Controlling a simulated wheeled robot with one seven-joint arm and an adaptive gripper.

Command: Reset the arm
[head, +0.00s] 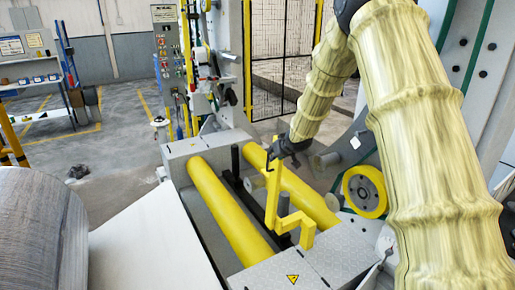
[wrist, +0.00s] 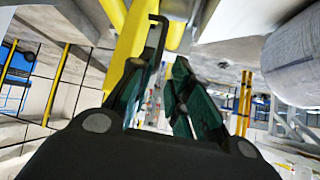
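My arm (head: 425,140), in a pale yellow cover, comes down from the upper right in the head view. My dark gripper (head: 276,154) is at its end, close to the top of a yellow bent bar (head: 272,195) above the rollers. In the wrist view my gripper (wrist: 160,88) shows two dark fingers with green pads and a gap between them, with nothing clearly held. A yellow bar (wrist: 133,38) and a thin black hooked piece (wrist: 157,42) are right beside the left finger. I cannot tell whether they touch it.
Two yellow rollers (head: 228,208) lie in a grey frame (head: 290,275) below my gripper. A large grey coil (head: 40,230) is at the left. A yellow wheel (head: 364,191) is at the right. Open floor (head: 120,130) lies at the back left, before a control panel (head: 168,60).

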